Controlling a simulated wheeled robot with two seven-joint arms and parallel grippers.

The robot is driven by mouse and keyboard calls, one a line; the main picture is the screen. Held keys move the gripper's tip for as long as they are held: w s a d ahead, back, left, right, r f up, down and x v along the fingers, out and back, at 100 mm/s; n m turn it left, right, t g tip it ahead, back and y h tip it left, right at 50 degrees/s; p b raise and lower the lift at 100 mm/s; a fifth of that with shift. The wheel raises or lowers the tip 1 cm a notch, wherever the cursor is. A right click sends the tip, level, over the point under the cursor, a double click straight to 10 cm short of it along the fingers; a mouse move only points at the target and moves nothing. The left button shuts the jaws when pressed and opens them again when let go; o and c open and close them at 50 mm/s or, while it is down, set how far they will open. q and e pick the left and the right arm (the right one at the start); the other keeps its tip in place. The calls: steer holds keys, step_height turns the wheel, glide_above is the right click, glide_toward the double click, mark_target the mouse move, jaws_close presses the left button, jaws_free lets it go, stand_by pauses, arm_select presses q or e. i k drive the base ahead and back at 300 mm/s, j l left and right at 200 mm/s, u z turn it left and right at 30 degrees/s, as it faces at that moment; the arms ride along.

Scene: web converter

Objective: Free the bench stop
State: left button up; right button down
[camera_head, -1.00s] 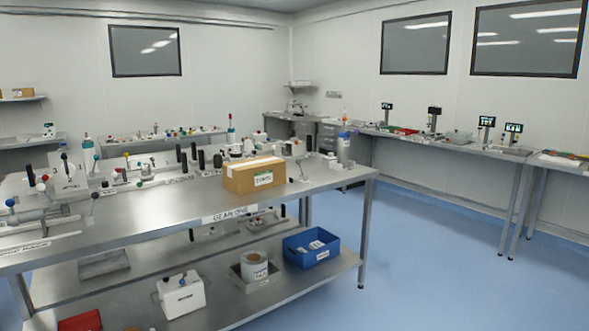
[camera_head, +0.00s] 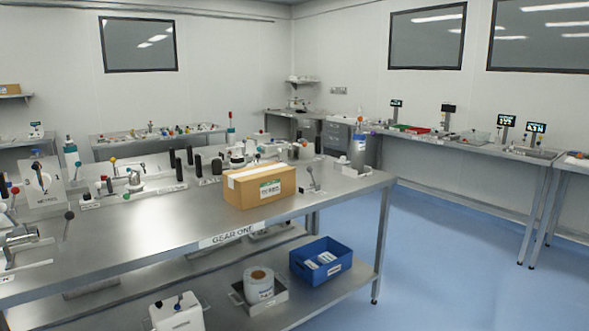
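I cannot tell which item is the bench stop. The steel bench (camera_head: 150,225) labelled "GEAR ONE" fills the left and middle of the head view. On its right part stands a closed cardboard box (camera_head: 245,191) with a white and green label. Just right of the box, a small metal lever fitting (camera_head: 314,181) with a dark knob stands on the bench top. More lever fittings with coloured knobs (camera_head: 128,180) line the bench's far side. Neither of my grippers is in the view.
On the lower shelf are a blue bin (camera_head: 320,262), a white roll in a metal tray (camera_head: 258,285) and a white container (camera_head: 177,315). A side bench (camera_head: 470,147) runs along the right wall. Blue floor (camera_head: 440,250) lies clear between the benches.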

mark_target(309, 169)
steer(key=i+j, duration=0.2)
steer(key=i, duration=0.55)
steer(key=i+j+u, duration=0.1)
steer(key=i+j, duration=0.15)
steer(key=i, duration=0.45)
steer(key=i+j, duration=0.15)
steer(key=i, duration=0.6)
steer(key=j+u, duration=0.05)
